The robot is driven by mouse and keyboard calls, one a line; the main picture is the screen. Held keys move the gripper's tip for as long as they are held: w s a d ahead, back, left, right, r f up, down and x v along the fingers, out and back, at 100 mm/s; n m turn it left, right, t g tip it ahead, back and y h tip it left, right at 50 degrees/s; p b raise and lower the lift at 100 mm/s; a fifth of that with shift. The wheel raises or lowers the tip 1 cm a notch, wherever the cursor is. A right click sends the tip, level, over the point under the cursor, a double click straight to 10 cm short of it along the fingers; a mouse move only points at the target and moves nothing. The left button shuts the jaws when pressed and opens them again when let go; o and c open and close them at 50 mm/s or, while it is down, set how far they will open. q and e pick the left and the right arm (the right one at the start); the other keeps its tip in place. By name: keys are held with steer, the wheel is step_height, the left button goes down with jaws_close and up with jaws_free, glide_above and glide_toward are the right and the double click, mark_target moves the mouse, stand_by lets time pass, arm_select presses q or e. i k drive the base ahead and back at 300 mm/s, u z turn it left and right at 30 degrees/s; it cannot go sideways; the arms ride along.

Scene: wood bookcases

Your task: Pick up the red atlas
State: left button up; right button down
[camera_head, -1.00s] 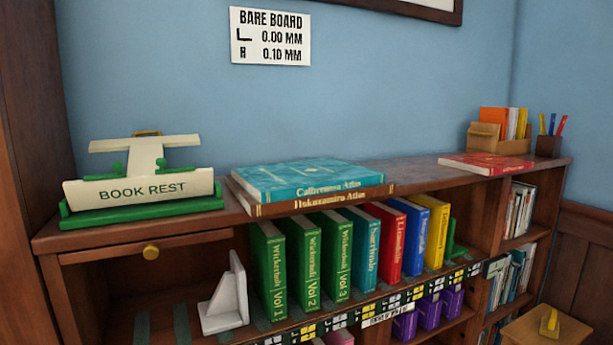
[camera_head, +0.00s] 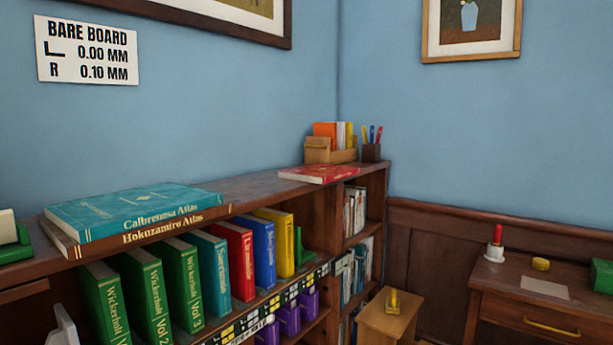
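The red atlas (camera_head: 318,174) lies flat on top of the bookcase near its right end, in front of a wooden file box. Its cover is red with a pale design and its page edges show white. Nothing lies on it. A teal atlas, Calbrenosa Atlas (camera_head: 130,208), lies on a brown Hokuzamiro Atlas (camera_head: 150,232) farther left on the same top. Neither of my grippers shows in the head view.
A file box (camera_head: 330,150) and a pen cup (camera_head: 371,152) stand behind the red atlas. A small stool (camera_head: 390,318) stands by the bookcase's right end. A desk (camera_head: 530,300) is at right. The bookcase top (camera_head: 262,186) between the atlases is bare.

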mark_target(321, 174)
steer(key=z, duration=0.6)
steer(key=i, duration=2.55)
steer(key=u, duration=0.8)
steer(key=i, duration=0.2)
steer(key=u, duration=0.45)
